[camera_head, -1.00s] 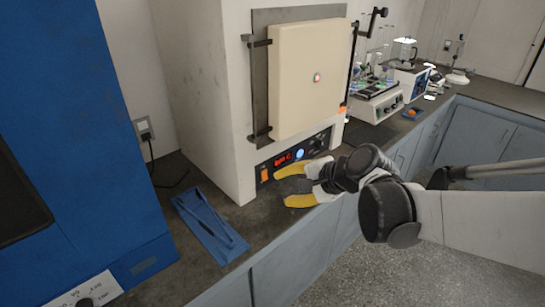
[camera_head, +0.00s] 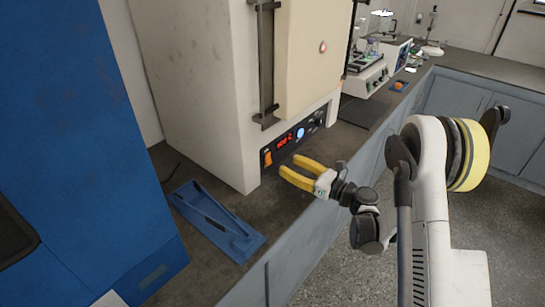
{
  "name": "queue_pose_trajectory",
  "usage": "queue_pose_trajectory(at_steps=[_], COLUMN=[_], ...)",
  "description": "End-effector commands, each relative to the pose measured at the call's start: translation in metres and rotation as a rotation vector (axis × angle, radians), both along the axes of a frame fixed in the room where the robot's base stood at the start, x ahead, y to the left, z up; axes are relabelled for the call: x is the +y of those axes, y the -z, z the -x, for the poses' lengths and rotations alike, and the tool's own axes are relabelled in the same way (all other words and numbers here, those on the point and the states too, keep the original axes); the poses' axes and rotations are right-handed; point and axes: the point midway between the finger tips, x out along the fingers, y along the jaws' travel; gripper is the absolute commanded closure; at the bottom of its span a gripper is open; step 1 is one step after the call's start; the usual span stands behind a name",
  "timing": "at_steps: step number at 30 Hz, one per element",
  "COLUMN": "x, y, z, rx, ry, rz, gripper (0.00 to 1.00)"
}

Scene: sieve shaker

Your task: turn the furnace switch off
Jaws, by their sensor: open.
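The furnace (camera_head: 205,85) is a tall off-white box with a pale door and a black control panel low on its front. The orange furnace switch (camera_head: 268,158) sits at the left end of that panel, beside a lit red display (camera_head: 284,140) and a blue round button (camera_head: 300,133). My gripper (camera_head: 288,171) has yellow fingers, spread apart and empty, pointing left. Its fingertips are in front of and just below the panel, slightly right of the switch. The switch is in clear view. I cannot tell whether the fingers touch the furnace.
A blue tray (camera_head: 216,219) lies on the dark counter left of my gripper. A large blue cabinet (camera_head: 85,130) stands at the left. A shaker (camera_head: 368,78) and other lab devices stand further back right. Open floor lies right of the counter.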

Motion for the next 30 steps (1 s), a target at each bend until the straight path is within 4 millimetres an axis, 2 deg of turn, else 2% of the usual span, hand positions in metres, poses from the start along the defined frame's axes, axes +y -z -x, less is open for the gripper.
queue_pose_trajectory(at_steps=[6, 12, 18, 25, 29, 30], x=[0.037, 0.060, 0.068, 0.068, 0.068, 0.068], y=[0.003, 0.002, 0.000, 0.000, 0.000, 0.000], z=[-0.027, -0.046, -0.053, -0.053, -0.053, -0.053], rx=[-0.001, -0.001, -0.002, -0.002, -0.002, -0.002], ry=[-0.003, -0.002, 0.000, 0.000, 0.000, 0.000], rz=[0.002, 0.003, 0.004, 0.004, 0.004, 0.004], gripper=[0.55, 0.55, 0.55, 0.56, 0.96, 1.00])
